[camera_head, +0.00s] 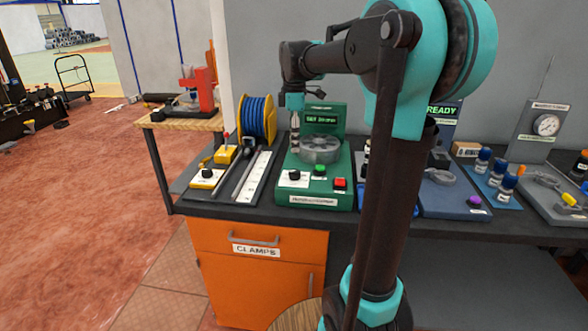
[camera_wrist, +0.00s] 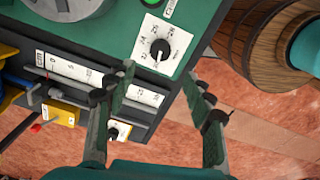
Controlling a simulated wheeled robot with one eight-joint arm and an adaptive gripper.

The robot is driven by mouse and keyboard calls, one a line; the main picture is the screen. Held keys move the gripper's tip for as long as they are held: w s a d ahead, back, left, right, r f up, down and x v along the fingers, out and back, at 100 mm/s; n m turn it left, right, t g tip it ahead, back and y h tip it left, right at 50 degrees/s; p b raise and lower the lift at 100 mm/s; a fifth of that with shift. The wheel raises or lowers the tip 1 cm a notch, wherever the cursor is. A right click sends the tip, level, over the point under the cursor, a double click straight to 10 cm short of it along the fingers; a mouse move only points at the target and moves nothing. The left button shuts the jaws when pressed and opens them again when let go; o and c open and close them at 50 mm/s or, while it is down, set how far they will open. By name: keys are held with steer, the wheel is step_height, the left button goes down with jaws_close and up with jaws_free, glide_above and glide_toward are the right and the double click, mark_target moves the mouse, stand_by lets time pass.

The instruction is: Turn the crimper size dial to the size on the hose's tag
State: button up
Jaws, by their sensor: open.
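The green crimper (camera_head: 319,190) stands on the bench with a lit display, a round grey die head, and green and red buttons. Its black size dial (camera_head: 295,175) is on a white plate at the front left. In the wrist view the dial (camera_wrist: 160,48) shows numbers around it; its exact setting is too small to tell. My gripper (camera_wrist: 160,73) is open and empty, its fingertips apart on either side of and short of the dial. In the head view my gripper (camera_head: 294,145) hangs just above and behind the dial. I cannot make out a hose tag.
A blue hose reel (camera_head: 257,118) stands left of the crimper. A white ruler strip (camera_head: 252,178) and a yellow box with its own small dial (camera_head: 207,177) lie left too. Other stations fill the bench right. A wooden barrel (camera_wrist: 268,45) shows in the wrist view.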

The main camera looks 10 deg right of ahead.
mark_target(295, 171)
step_height(295, 171, down, 11)
steer(key=shift+r, duration=0.2)
steer(key=shift+c, duration=0.3)
steer(key=c, duration=1.1)
